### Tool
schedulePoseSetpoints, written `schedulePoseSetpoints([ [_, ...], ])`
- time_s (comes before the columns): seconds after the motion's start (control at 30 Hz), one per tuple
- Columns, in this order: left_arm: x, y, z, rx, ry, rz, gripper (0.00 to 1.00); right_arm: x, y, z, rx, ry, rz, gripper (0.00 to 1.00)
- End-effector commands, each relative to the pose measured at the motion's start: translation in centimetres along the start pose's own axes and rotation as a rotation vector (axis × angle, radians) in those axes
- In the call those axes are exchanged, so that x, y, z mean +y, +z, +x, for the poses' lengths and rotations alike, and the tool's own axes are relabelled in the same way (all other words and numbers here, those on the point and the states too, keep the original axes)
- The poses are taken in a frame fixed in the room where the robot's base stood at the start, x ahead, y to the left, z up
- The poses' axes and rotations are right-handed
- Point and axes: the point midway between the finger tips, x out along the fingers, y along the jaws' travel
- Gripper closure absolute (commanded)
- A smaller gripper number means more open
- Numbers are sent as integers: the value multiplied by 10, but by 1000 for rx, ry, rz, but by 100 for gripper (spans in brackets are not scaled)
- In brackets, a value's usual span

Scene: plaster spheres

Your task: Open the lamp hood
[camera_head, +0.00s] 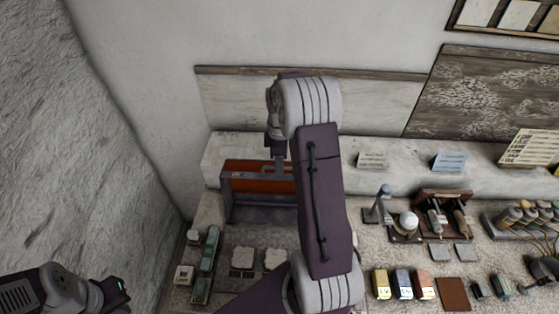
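The lamp hood (246,176) is an orange-brown panel with a dark frame and a small pale label, on the bench at the back left of centre. A grey, shadowed space shows below its panel. My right arm crosses the middle of the view and hides the hood's right end. My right gripper (279,168) points down at the hood's upper part, by a grey handle-like piece; whether it touches or grips this is too small to tell. My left gripper (116,291) is low at the left, far from the hood, its fingers not clear.
White blocks (243,259) and green boxes (210,248) stand in front of the hood. Right of my arm are a white sphere on a stand (408,222), coloured boxes (402,284) and a brown tile (453,291). A rough wall (70,150) bounds the left.

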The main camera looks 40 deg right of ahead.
Motion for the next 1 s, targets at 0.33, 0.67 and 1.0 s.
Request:
schedulePoseSetpoints([
  [0.33,0,0,0,0,0,0,100,0,0,1,0,0,0,98],
  [0.67,0,0,0,0,0,0,100,0,0,1,0,0,0,100],
  [1.0,0,0,0,0,0,0,100,0,0,1,-1,0,0,100],
])
